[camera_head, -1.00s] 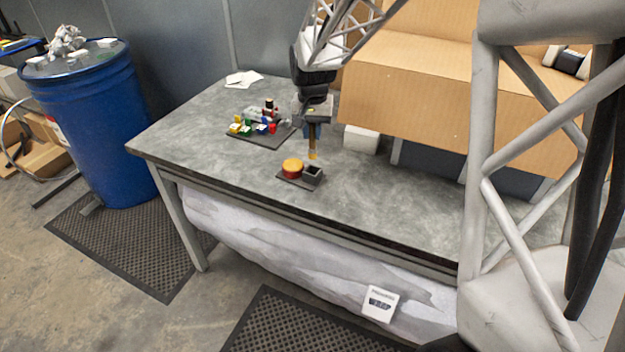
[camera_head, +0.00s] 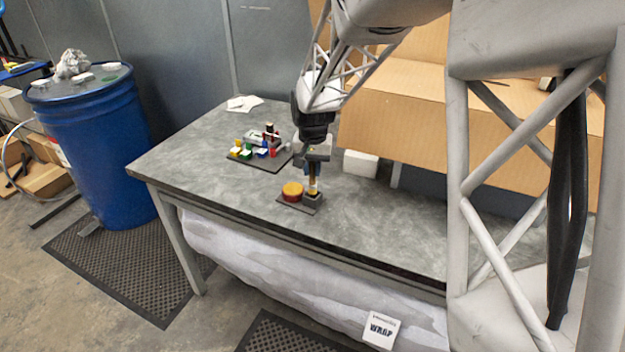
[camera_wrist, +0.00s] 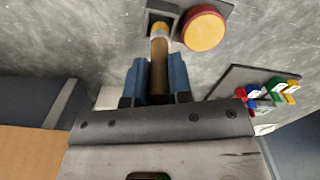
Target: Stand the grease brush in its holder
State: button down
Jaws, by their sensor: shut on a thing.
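The grease brush (camera_wrist: 158,62) has a brown handle and a pale band near its far end. My gripper (camera_wrist: 158,78) is shut on its handle, with a blue finger on each side. In the head view my gripper (camera_head: 313,178) is just above the holder, with the brush (camera_head: 312,187) pointing down. The holder (camera_head: 313,199) is a small dark square socket on a dark base plate. In the wrist view the brush's end meets the opening of the holder (camera_wrist: 163,9); I cannot tell how deep it sits. A yellow-topped red round tin (camera_head: 292,192) stands beside the holder.
A dark board (camera_head: 270,163) with several coloured blocks lies behind on the grey table (camera_head: 200,165). A white block (camera_head: 360,163) and a large cardboard box (camera_head: 440,115) stand behind to the right. The table's left and front areas are clear.

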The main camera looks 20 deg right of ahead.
aim_at(312, 183)
jog(key=shift+f, duration=0.1)
jog(key=shift+f, duration=1.9)
jog(key=shift+f, duration=0.1)
jog(key=c, duration=1)
grip_release()
jog(key=shift+c, duration=0.2)
notch_tip(312, 183, up, 12)
jog(key=shift+r, duration=0.1)
